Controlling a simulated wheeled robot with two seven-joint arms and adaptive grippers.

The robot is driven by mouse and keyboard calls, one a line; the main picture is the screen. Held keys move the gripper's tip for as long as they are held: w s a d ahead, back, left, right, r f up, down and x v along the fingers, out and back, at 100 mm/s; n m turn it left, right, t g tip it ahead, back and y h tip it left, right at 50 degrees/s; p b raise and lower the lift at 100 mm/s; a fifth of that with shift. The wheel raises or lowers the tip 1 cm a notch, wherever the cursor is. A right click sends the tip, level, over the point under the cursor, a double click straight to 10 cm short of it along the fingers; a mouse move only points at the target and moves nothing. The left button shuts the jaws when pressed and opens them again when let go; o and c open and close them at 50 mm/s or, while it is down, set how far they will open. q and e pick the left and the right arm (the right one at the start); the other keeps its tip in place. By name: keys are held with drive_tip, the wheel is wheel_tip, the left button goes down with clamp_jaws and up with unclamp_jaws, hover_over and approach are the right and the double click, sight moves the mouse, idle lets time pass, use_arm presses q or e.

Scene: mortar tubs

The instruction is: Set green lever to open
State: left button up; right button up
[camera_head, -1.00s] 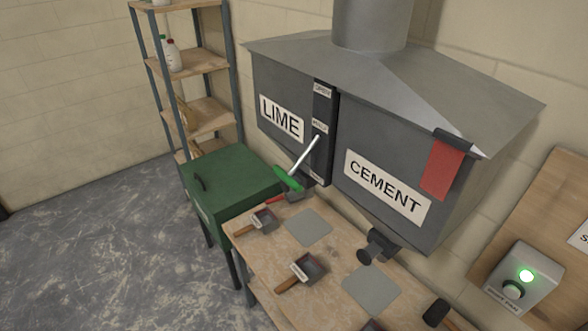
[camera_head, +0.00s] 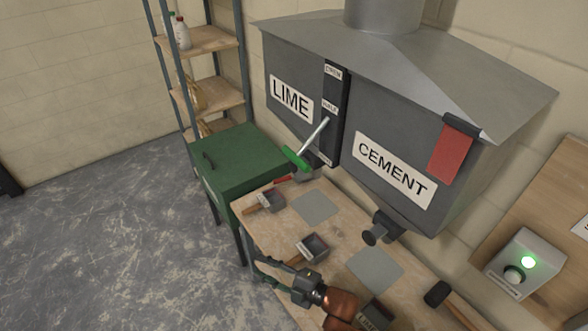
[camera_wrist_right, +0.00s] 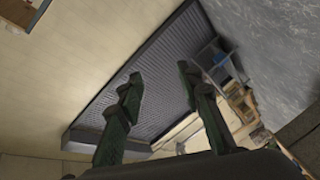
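The green lever (camera_head: 296,158) has a green grip on a pale metal rod. It sticks out from a dark upright plate (camera_head: 331,95) between the LIME and CEMENT faces of the grey hopper (camera_head: 375,115). The plate reads OPEN at the top and HALF lower down; a bottom label is too small to read. The grip hangs low, near the plate's lower end. My right gripper (camera_head: 258,268) is at the bottom of the head view, below and apart from the lever. In the right wrist view the fingers (camera_wrist_right: 160,80) are spread and empty. My left gripper is out of view.
A wooden bench (camera_head: 335,228) under the hopper holds small scoops (camera_head: 265,201) and grey plates (camera_head: 315,207). A green bin (camera_head: 240,160) stands left of it, with a shelf (camera_head: 205,95) behind. A lit switch box (camera_head: 525,262) is at right. Floor at left is clear.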

drive_tip(key=w+d+r+n+t+h+p, duration=0.1)
drive_tip(key=w+d+r+n+p, duration=0.15)
drive_tip(key=r, duration=0.65)
drive_tip(key=w+d+r+n+t+h+p, duration=0.1)
drive_tip(key=d+r+n+p, duration=0.2)
drive_tip(key=r, duration=0.7)
drive_tip(key=n+t+h+p, duration=0.2)
drive_tip(key=t, duration=0.3)
approach(297, 161)
drive_tip(key=d+x, duration=0.1)
drive_tip(key=x, duration=0.3)
drive_tip(key=shift+f+p+x, duration=0.15)
drive_tip(key=shift+p+x, duration=0.05)
drive_tip(key=shift+x, duration=1.2)
drive_tip(key=shift+f+p+x, duration=0.15)
drive_tip(key=shift+p+x, duration=0.1)
drive_tip(key=shift+x, duration=1.1)
drive_tip(key=shift+f+p+x, duration=0.2)
drive_tip(key=shift+x, duration=1.2)
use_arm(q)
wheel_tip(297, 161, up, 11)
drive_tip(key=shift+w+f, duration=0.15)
use_arm(e)
clamp_jaws()
